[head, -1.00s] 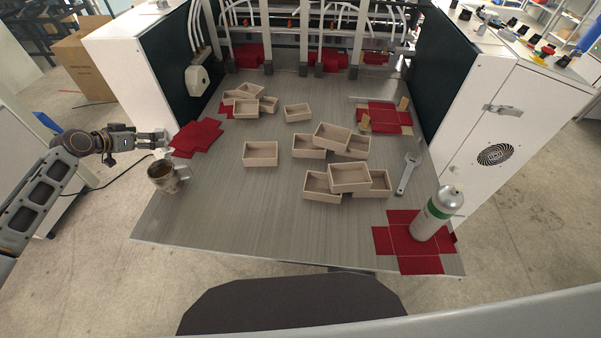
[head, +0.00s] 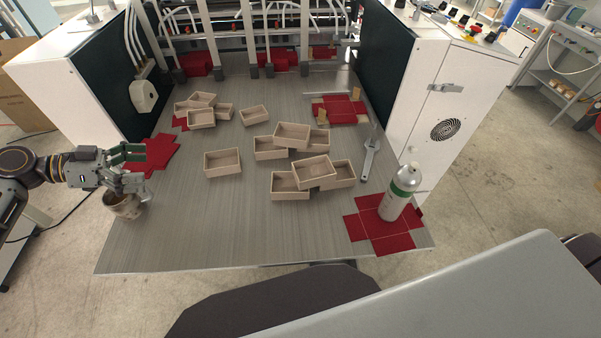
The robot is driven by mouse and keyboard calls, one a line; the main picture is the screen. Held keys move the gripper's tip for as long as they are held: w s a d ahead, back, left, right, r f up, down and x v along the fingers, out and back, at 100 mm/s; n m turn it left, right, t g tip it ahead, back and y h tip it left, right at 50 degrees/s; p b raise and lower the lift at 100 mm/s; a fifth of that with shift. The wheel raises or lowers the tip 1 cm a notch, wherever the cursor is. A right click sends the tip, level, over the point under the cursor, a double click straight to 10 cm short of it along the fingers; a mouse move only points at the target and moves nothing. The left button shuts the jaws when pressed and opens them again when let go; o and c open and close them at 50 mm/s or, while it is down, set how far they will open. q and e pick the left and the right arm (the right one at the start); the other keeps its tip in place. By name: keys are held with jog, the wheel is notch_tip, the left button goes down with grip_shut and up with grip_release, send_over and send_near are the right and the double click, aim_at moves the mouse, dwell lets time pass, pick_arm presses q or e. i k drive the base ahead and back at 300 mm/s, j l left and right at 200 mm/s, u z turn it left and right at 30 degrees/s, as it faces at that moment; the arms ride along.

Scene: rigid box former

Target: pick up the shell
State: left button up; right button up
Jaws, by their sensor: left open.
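Several open beige box shells lie on the grey table. One shell (head: 222,163) stands alone left of the middle, and another single shell (head: 253,115) sits behind it. A pile of shells (head: 312,171) overlaps at the centre right, with more (head: 291,136) just behind. A small cluster of shells (head: 201,118) is at the back left. My left gripper (head: 138,167) is open and empty at the table's left edge, above and partly in front of a mug, well left of the single shell. My right gripper is not in view.
The worn mug (head: 121,208) stands at the left edge. Red cross-shaped blanks lie at left (head: 152,155), back right (head: 341,110) and front right (head: 378,232). A bottle (head: 399,192) stands on the front-right blank; a wrench (head: 370,155) lies nearby. The front middle table (head: 220,230) is clear.

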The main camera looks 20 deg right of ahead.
aim_at(309, 173)
jog(key=l, duration=1.45)
